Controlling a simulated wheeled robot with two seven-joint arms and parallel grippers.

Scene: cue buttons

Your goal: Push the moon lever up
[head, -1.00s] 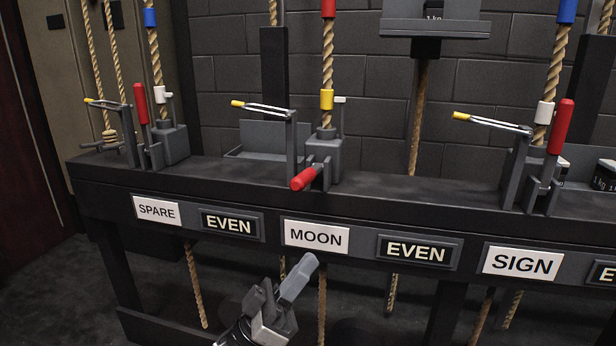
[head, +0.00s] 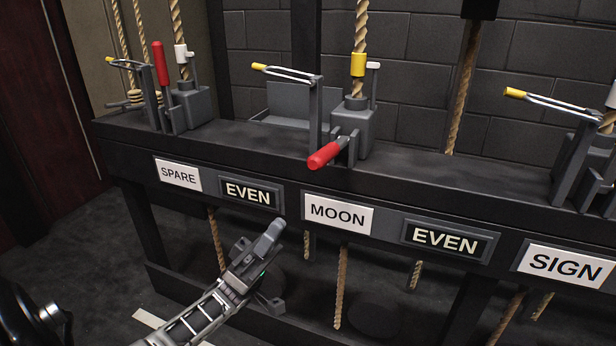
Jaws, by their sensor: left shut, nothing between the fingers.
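The moon lever (head: 325,155) has a red handle that points out toward me and slightly down, over the front edge of the rail. The white MOON label (head: 338,214) is on the rail's front face below it. My left gripper (head: 270,234) is shut and empty. It appears in front of the rail, below and left of the red handle and clear of it in the picture. My right gripper is out of view.
The spare lever (head: 159,62) stands upright at the left. A yellow-tipped arm (head: 288,74) stands beside the moon lever, with a rope (head: 361,25) behind. EVEN plates (head: 444,240) and a SIGN label (head: 566,265) line the rail. Ropes hang below.

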